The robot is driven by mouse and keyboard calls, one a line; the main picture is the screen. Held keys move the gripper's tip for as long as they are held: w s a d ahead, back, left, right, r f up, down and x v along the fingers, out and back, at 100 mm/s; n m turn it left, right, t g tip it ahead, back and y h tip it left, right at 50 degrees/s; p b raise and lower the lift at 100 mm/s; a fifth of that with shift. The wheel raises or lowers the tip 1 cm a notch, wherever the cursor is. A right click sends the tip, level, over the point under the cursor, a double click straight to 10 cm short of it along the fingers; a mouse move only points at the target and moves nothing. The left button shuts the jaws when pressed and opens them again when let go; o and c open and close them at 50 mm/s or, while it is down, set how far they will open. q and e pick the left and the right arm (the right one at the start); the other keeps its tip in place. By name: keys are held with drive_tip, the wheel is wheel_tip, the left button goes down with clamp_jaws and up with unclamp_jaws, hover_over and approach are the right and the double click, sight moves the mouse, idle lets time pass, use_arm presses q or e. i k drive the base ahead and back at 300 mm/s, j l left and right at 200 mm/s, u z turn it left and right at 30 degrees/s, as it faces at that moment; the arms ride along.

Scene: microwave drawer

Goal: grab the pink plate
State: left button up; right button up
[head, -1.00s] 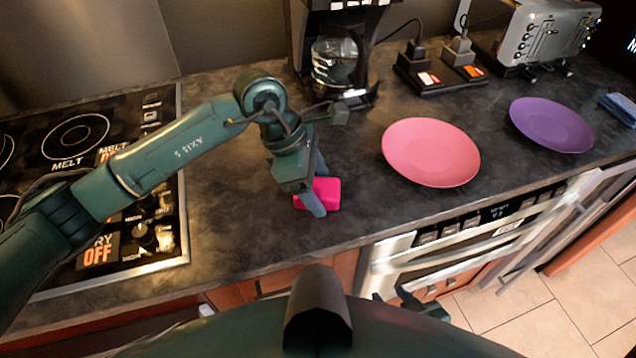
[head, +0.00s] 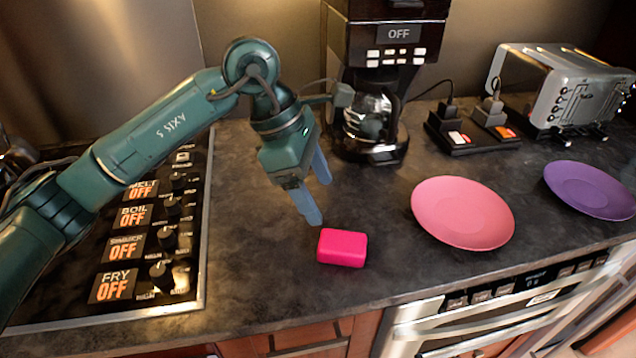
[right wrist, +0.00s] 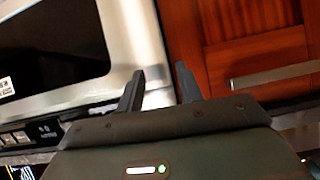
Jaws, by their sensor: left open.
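The pink plate (head: 462,213) lies flat on the dark countertop, right of the middle in the head view. My left gripper (head: 318,203) is open and empty, well to the left of the plate, above the counter. A bright pink block (head: 342,248) lies on the counter just below its fingers, apart from them. My right gripper (right wrist: 158,88) shows in the right wrist view with its two fingers apart and nothing between them. It faces the cabinet fronts, and the plate is not in that view.
A purple plate (head: 592,190) lies right of the pink one. A coffee maker (head: 385,90) and a toaster (head: 560,90) stand at the back. The stove (head: 150,240) is at the left. In the right wrist view are a steel appliance (right wrist: 140,40) and a wooden cabinet (right wrist: 240,40).

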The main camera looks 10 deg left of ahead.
sight(459, 212)
drive_tip(key=k, duration=1)
